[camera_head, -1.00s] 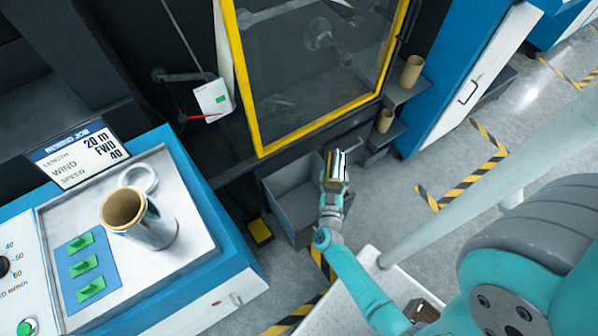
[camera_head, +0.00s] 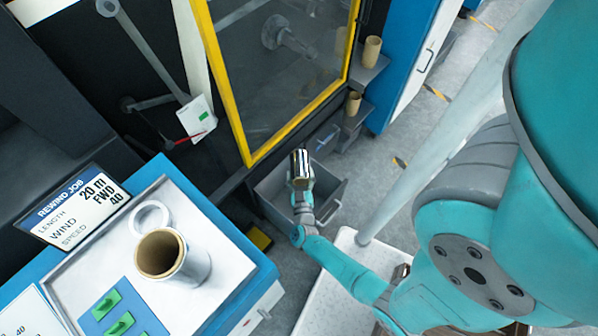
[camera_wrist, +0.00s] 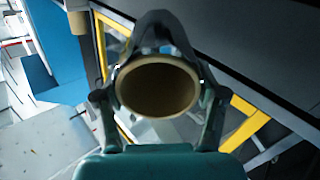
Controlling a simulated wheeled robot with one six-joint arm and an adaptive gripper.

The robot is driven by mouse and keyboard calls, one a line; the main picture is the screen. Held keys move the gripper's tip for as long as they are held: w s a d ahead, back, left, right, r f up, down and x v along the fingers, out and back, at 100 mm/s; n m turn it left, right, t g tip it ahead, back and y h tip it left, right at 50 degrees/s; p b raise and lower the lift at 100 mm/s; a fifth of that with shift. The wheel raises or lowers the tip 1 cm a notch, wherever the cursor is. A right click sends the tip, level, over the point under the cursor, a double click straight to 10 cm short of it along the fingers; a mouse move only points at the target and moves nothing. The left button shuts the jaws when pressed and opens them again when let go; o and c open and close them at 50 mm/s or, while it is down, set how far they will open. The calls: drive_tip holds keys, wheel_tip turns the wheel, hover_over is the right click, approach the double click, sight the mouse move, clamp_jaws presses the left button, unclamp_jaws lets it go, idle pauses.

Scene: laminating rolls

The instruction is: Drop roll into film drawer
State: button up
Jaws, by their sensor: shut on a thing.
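My gripper (camera_head: 302,203) is shut on a shiny silver film roll (camera_head: 301,168), which stands roughly upright in its fingers. In the wrist view the roll's brown cardboard core (camera_wrist: 157,88) faces the camera, with the gripper fingers (camera_wrist: 160,100) on both sides. The grey film drawer (camera_head: 327,197) is pulled out below the machine. In the head view the roll overlaps the drawer's opening and seems to be above it; its exact height cannot be told. The part of the drawer behind the roll and gripper is hidden.
A second silver roll (camera_head: 190,262) stands on the control console (camera_head: 240,272) at lower left, beside a pale ring (camera_head: 151,217). A yellow-framed door (camera_head: 226,90) rises behind the drawer. Brown cores (camera_head: 371,52) sit on shelves to its right.

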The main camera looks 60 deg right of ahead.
drive_tip(key=shift+f, duration=1.25)
drive_tip(key=o, duration=1.3)
drive_tip(key=shift+o, duration=0.2)
wheel_tip(320, 180, up, 10)
